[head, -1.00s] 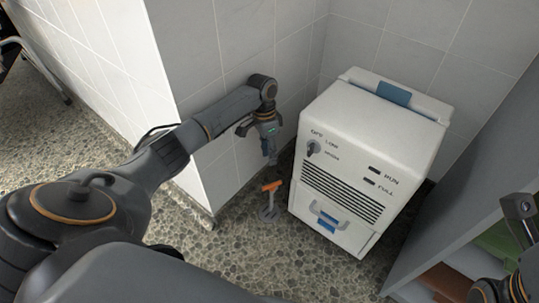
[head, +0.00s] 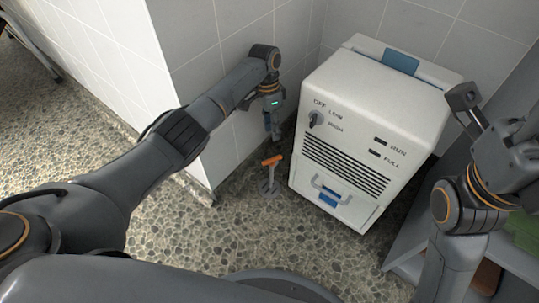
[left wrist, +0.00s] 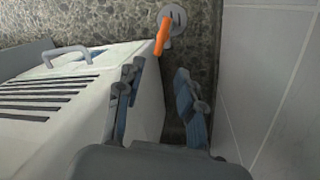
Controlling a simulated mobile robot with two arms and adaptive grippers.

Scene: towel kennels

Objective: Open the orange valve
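The orange valve handle (head: 272,160) sits on a short grey post near the floor, left of the white machine and by the tiled wall corner. In the left wrist view the orange handle (left wrist: 162,38) lies beyond my fingers, with a round grey flange beside it. My left gripper (head: 272,136) points down above the valve, apart from it. In the left wrist view its two fingers (left wrist: 156,90) are spread with nothing between them. My right gripper (head: 490,115) is at the right edge, in front of the shelf; its finger state is unclear.
The white machine (head: 345,165) stands close to the right of the valve, with a knob, vents and a drawer handle. The tiled wall (head: 185,50) is close on the left. A grey shelf (head: 405,262) stands at the right. Pebbled floor in front is clear.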

